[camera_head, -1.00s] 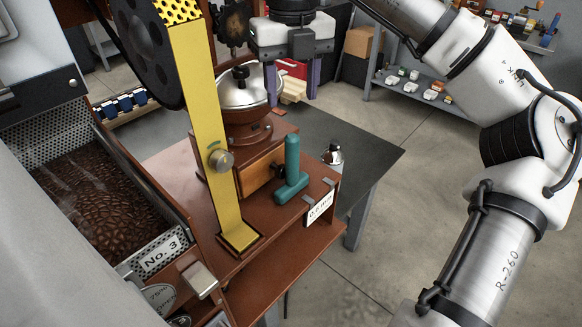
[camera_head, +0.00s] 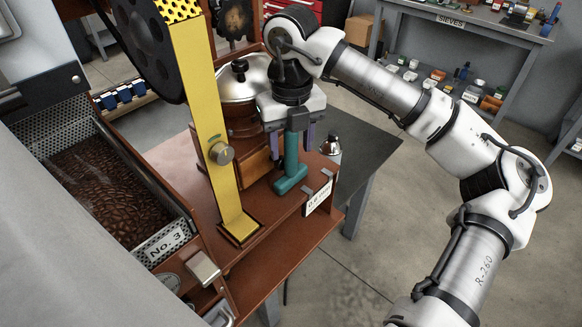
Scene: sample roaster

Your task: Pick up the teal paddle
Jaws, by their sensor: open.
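The teal paddle (camera_head: 291,168) stands upright on the brown wooden stand, its handle up and its foot flat on the surface. My gripper (camera_head: 292,142) is open above and around the handle. One purple-grey finger shows on each side of the handle, with visible gaps. The handle's top reaches up to the gripper's body; whether it touches is not clear.
A yellow upright post (camera_head: 217,150) with a knob stands close left of my gripper. A silver-lidded grinder (camera_head: 240,80) with a wooden drawer is behind. A white label (camera_head: 318,197) hangs on the stand's right edge. A bottle (camera_head: 331,149) stands on the dark table to the right.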

